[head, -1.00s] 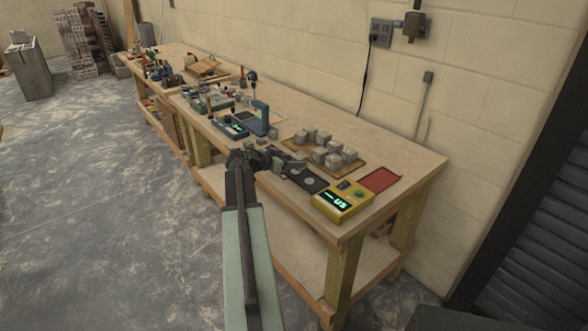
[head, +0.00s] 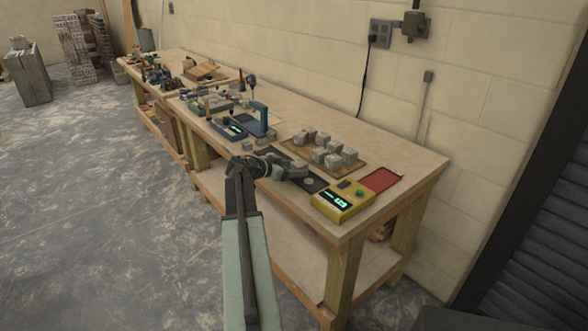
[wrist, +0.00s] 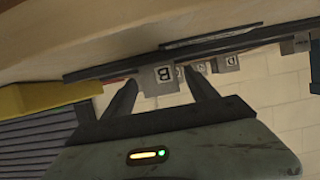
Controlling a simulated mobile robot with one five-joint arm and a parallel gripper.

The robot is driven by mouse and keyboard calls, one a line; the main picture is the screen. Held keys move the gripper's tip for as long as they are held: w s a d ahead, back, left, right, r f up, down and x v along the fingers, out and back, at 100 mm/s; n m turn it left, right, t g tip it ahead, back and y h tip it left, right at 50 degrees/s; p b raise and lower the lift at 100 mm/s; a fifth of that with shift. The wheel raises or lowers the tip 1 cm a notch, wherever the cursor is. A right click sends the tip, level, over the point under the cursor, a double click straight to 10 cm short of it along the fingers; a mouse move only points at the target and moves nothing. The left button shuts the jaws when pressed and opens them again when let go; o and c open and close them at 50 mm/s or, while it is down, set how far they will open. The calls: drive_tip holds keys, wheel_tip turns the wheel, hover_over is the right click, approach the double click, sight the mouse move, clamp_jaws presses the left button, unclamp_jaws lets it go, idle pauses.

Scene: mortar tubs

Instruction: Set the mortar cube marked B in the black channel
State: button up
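The grey mortar cube marked B (wrist: 161,78) is between my gripper's fingers in the wrist view, its letter toward the camera. My gripper (wrist: 161,84) looks shut on it, with a finger at each side. In the head view my gripper (head: 302,171) is over the black channel (head: 317,186), a flat dark strip along the table's front, and covers part of it. In the wrist view the cube's lower end meets the dark edge of the channel (wrist: 105,72). Whether it rests there or hangs just above, I cannot tell.
A yellow box with a lit display (head: 343,201) stands right of the channel, beside a red mat (head: 381,179). Several grey cubes (head: 334,161) stand on a brown board (head: 352,170) behind. A blue press-like device (head: 259,120) stands to the left. The table's back right is clear.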

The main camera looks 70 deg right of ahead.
drive_tip(key=shift+r, duration=0.2)
drive_tip(key=p+v, duration=0.4)
drive_tip(key=v, duration=0.8)
drive_tip(key=shift+p, duration=0.4)
